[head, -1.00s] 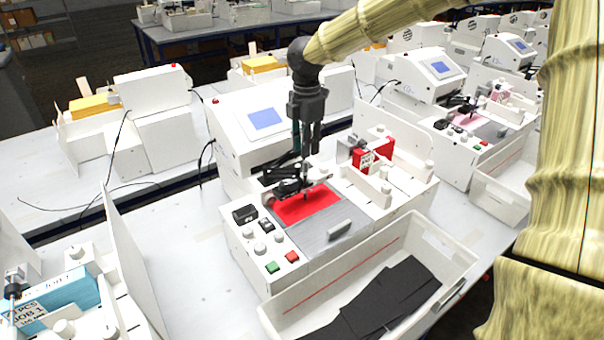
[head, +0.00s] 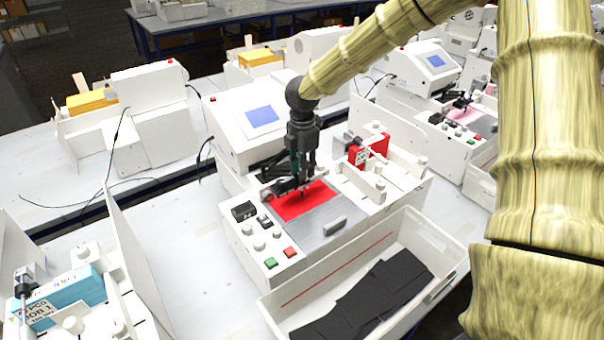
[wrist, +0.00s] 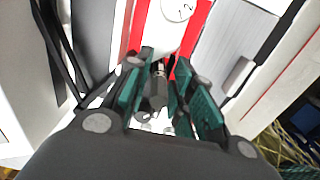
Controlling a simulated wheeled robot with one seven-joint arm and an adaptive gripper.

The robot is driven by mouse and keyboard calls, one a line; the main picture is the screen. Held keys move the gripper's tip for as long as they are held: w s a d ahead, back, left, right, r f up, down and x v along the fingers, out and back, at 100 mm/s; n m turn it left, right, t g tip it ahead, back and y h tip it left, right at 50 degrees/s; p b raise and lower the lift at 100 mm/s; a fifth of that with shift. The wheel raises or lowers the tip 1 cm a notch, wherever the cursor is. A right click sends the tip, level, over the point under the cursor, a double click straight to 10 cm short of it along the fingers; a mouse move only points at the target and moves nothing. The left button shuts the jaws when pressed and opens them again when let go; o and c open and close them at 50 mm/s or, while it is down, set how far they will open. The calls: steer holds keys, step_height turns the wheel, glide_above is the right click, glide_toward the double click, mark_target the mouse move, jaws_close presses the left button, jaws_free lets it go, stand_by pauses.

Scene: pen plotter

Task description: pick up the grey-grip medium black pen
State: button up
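The medium black pen with a grey grip (wrist: 158,88) appears in the wrist view as a dark, grey-banded upright shape, seen nearly end-on. My gripper (wrist: 165,72) is open, with its green-padded fingers on either side of the pen and small gaps showing. In the head view my gripper (head: 304,170) points down over the plotter's pen carriage (head: 285,187), above the red sheet (head: 303,203). The pen is mostly hidden there by the fingers and carriage, and its lettering cannot be read.
The white plotter housing with a blue screen (head: 262,115) stands just behind my gripper. A red box (head: 368,152) is at the right of the machine. A white bin (head: 432,232) with black sheets (head: 375,295) sits in front. Buttons and knobs line the left panel.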

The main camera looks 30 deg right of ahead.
jaws_close()
stand_by(0.3)
